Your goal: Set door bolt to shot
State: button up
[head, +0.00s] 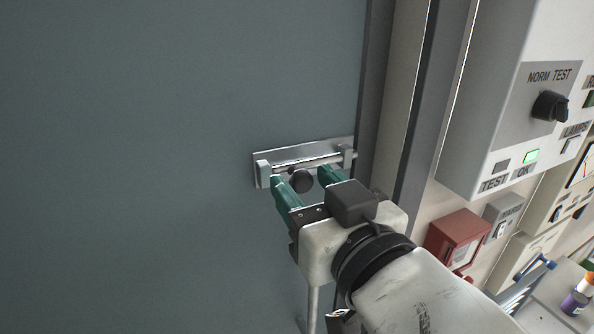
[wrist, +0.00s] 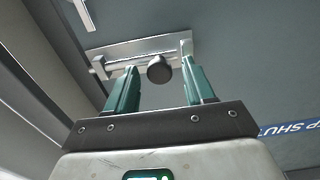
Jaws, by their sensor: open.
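The door bolt (head: 322,163) is a bright metal rod in two brackets on a silver plate, fixed to the grey-green door (head: 170,150) near its right edge. Its dark round knob (head: 300,180) sticks out toward me. The bolt and plate also show in the wrist view (wrist: 130,58), with the knob (wrist: 159,69) in the middle. My gripper (head: 302,179) is open, its two green fingers on either side of the knob. In the wrist view (wrist: 160,76) gaps show between both fingers and the knob. The rod's right end reaches the door edge; what lies beyond is hard to tell.
The door frame (head: 412,110) stands just right of the bolt. Farther right are a grey box with a NORM/TEST switch (head: 549,106), a red box (head: 458,241) and other panels. A desk with small items (head: 550,300) is at lower right. The door's left is clear.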

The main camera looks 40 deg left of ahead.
jog(key=shift+a, duration=0.1)
jog(key=shift+c, duration=0.4)
jog(key=shift+c, duration=0.7)
grip_shut()
